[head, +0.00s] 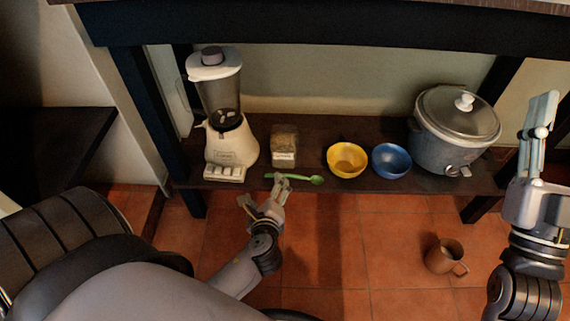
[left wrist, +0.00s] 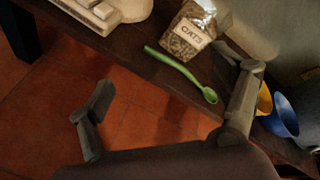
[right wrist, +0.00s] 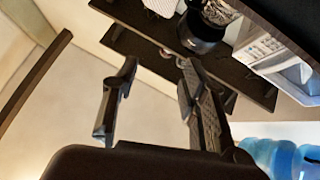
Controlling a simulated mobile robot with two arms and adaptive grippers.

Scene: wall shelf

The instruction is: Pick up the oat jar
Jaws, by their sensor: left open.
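The oat jar (head: 284,147) is a clear container of oats with a pale label, standing on the low dark shelf between the blender and the yellow bowl. It also shows at the top of the left wrist view (left wrist: 190,35), where the label reads OATS. My left gripper (head: 263,191) is open and empty, just in front of the shelf edge, short of the jar and lower in the picture. In the left wrist view its fingers (left wrist: 178,78) are wide apart, with the jar beyond them. My right gripper (head: 540,122) is raised at the far right, open and empty, away from the jar.
A green spoon (head: 316,180) lies at the shelf's front edge before the jar. The blender (head: 228,140) is left; the yellow bowl (head: 347,160), blue bowl (head: 391,161) and cooker (head: 452,135) are right. A brown mug (head: 444,257) is on the tiled floor. The tabletop overhangs the shelf.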

